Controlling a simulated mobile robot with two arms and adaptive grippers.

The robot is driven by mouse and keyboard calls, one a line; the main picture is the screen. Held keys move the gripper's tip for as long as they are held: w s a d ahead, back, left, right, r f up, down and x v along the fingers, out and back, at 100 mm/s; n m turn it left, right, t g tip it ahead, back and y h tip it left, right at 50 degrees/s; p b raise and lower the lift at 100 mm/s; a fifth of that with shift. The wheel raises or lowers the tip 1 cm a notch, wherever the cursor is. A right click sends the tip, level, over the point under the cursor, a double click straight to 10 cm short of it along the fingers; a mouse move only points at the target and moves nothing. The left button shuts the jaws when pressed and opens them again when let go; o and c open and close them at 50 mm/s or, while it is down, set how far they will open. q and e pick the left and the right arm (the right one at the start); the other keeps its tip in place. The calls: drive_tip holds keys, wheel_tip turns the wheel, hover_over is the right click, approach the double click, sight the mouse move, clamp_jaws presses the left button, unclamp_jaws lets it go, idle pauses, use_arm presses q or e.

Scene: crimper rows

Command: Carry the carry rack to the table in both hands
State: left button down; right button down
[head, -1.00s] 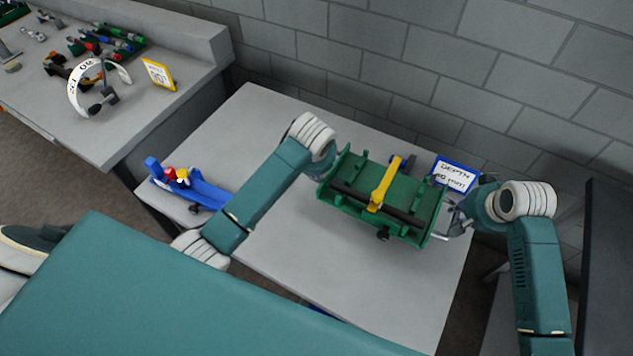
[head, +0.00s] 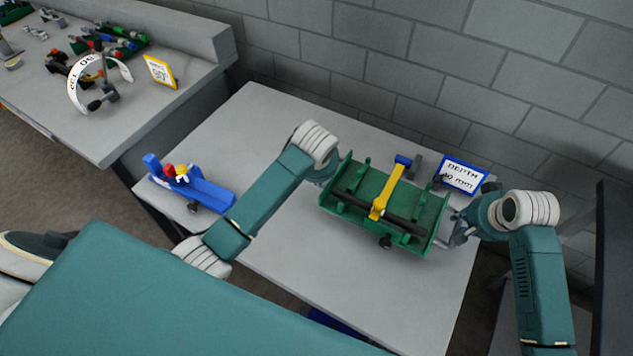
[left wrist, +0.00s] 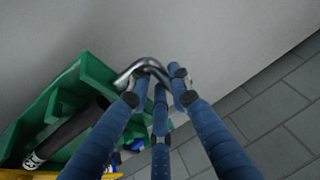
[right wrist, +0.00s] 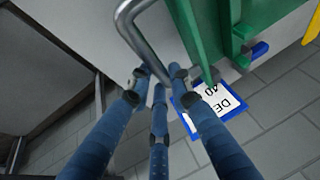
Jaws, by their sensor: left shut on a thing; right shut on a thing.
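The carry rack (head: 370,185) is a green tray with end walls, a dark bar and a yellow piece across it. It is over the table (head: 350,290); I cannot tell whether it touches. My left gripper is mostly hidden behind its wrist in the head view. In the left wrist view, my left gripper (left wrist: 158,85) is shut on the rack's bent metal handle (left wrist: 143,64), with the rack (left wrist: 65,115) at left. My right gripper (head: 458,228) is at the rack's right end; in the right wrist view (right wrist: 160,82) it is shut on the other metal handle (right wrist: 132,28).
A blue-framed depth sign (head: 462,175) stands behind the rack's right end. A blue holder (head: 205,192) with red and yellow parts sits at the table's left. Another bench (head: 130,135) with tools is farther left. A brick wall (head: 440,80) closes the back. The table's front is clear.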

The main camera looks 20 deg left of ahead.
use_arm(q)
drive_tip(key=shift+f, duration=0.1)
use_arm(e)
drive_tip(key=shift+f, duration=0.15)
